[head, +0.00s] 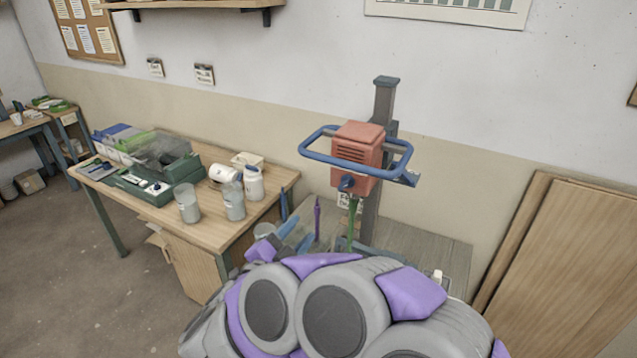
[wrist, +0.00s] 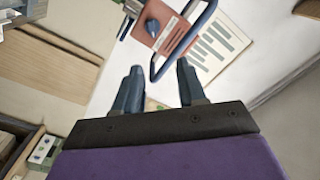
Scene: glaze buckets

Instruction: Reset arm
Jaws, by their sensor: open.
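My gripper (wrist: 160,84) is open in the wrist view, its two blue-grey fingers apart with nothing between them. In the head view my gripper is partly hidden behind my purple and grey arm, low in the middle. The red mixer (head: 357,157) with its blue loop handle is on a grey post above a bench. In the wrist view the red mixer (wrist: 166,32) is beyond the fingertips, and no contact with it shows.
A wooden table (head: 232,233) at left holds a green organizer (head: 150,190), clear cups (head: 188,204) and white bottles (head: 254,183). A grey bench (head: 440,262) stands below the mixer. Wooden panels (head: 570,260) lean at right.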

